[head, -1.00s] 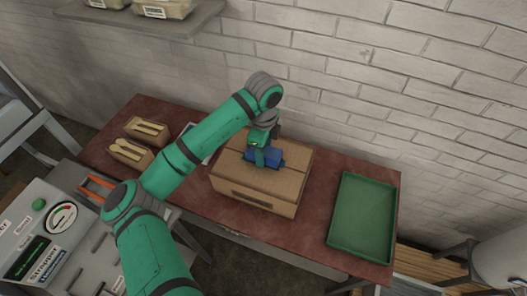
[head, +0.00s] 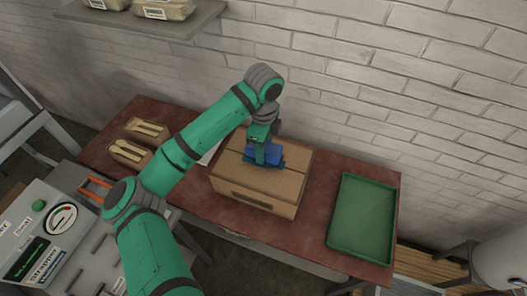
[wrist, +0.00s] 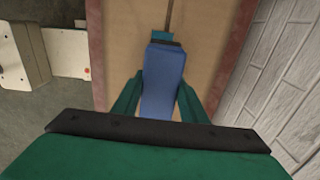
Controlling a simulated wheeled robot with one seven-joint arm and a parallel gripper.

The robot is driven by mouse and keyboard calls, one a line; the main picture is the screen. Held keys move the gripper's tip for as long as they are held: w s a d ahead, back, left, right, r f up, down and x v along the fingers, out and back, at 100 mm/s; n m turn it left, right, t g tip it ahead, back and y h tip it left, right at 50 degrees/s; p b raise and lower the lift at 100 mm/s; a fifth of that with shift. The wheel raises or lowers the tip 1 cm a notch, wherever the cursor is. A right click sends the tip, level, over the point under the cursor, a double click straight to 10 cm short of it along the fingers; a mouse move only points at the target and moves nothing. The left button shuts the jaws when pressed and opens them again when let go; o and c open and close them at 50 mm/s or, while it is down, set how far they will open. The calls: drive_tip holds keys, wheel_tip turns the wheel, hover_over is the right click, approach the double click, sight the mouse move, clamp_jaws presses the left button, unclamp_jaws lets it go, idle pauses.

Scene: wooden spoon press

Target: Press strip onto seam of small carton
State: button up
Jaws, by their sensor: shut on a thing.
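A closed brown carton (head: 258,188) sits on the red-brown table, with a dark label or slot on its front side. Its top seam (wrist: 169,14) shows as a thin dark line in the wrist view, running away from my gripper. My gripper (head: 264,158) is over the carton's top and shut on a blue block-like tool (wrist: 162,85), a finger on each side. A teal piece (wrist: 162,36) shows at the tool's far end, in line with the seam; whether it is the strip or part of the tool I cannot tell. The tool's underside and any contact are hidden.
An empty green tray (head: 362,218) lies at the table's right end. Two small open boxes with wooden spoons (head: 130,151) stand at the left. A grey control panel (head: 45,235) is at lower left. A white brick wall (head: 370,90) rises behind the table.

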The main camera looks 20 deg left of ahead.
drive_tip(key=shift+r, duration=2.15)
